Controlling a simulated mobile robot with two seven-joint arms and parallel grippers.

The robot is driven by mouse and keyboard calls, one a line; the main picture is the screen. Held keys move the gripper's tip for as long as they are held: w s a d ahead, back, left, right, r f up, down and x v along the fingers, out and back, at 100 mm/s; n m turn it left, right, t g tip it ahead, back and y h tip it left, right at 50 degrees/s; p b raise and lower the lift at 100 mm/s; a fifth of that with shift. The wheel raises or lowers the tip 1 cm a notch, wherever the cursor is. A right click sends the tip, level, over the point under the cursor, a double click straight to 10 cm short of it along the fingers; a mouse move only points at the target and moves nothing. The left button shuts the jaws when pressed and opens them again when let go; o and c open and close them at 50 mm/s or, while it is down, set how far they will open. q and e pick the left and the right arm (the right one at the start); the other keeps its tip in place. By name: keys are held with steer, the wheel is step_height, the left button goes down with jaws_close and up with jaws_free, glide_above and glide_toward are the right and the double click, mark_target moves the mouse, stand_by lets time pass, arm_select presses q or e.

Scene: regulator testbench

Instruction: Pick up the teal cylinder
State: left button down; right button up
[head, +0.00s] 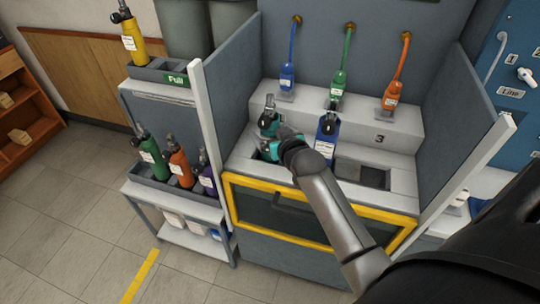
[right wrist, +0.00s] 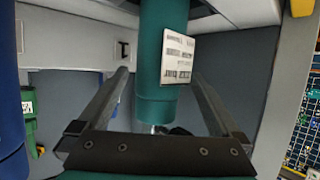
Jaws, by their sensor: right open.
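The teal cylinder (head: 268,122) stands at the left of the test bench, its dark valve on top and its lower part hidden by my right gripper. In the right wrist view the teal cylinder (right wrist: 162,50) fills the top middle, with a white printed label facing right. My right gripper (head: 273,147) is right at it. Its two fingers (right wrist: 160,78) are open, one on each side of the cylinder, with visible gaps; I see no contact. My left gripper is not in view.
A blue cylinder (head: 326,136) stands close to the right of the teal one. An empty bay (head: 374,176) lies farther right. Side panels and a yellow-framed front (head: 300,205) bound the bench. A rack at left holds several cylinders, including a yellow one (head: 131,44).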

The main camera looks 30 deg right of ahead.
steer(key=shift+x, duration=0.95)
steer(key=shift+s, duration=0.1)
steer(key=c, duration=1.5)
steer(key=shift+d+r, duration=0.15)
steer(key=shift+c, duration=0.3)
step_height(320, 180, up, 19)
steer(key=p, duration=0.6)
glide_above(269, 94)
steer(key=shift+s, duration=0.1)
steer(key=shift+r, duration=0.6)
